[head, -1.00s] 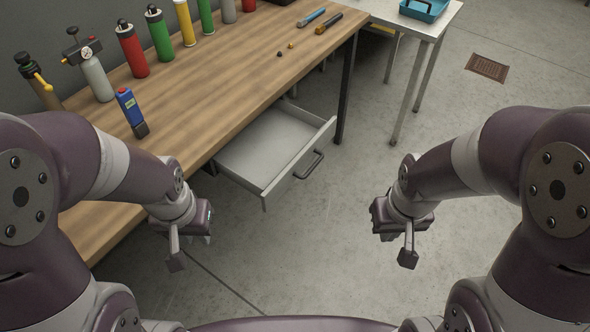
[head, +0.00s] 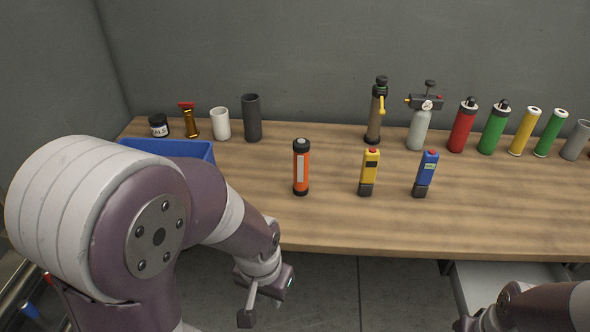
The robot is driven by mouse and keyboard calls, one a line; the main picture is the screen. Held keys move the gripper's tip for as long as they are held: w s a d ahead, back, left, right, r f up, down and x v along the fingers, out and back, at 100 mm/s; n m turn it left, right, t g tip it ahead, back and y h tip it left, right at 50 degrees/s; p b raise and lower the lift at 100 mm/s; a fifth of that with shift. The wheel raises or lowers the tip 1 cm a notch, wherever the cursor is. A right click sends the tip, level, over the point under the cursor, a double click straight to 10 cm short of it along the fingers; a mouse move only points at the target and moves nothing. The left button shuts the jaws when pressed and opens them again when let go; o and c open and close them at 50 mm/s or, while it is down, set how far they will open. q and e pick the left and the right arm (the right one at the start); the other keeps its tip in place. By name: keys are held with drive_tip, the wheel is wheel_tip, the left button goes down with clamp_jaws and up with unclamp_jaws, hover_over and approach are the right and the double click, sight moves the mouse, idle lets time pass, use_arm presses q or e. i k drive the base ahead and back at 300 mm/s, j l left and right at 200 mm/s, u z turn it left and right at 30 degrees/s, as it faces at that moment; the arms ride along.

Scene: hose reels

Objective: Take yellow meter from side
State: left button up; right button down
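The yellow meter (head: 369,170) stands upright on the wooden workbench (head: 460,222), with a dark lower part and a red top. A similar blue meter (head: 426,172) stands to its right, and an orange cylinder (head: 301,168) with black ends stands to its left. My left gripper (head: 262,306) is in front of the bench edge, below and left of the yellow meter, and touches nothing that I can see. One finger shows clearly; its opening cannot be made out. My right arm shows at the lower right corner, with its gripper cut off by the frame.
A blue bin (head: 168,149) sits at the bench's left, partly behind my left arm. A row of bottles and cylinders, including a red one (head: 462,126), lines the back near the wall. An open drawer (head: 500,280) juts out below the bench at right. Bench around the meter is clear.

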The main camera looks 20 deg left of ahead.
sight(369, 168)
drive_tip(key=u, duration=0.2)
drive_tip(key=i+j, duration=1)
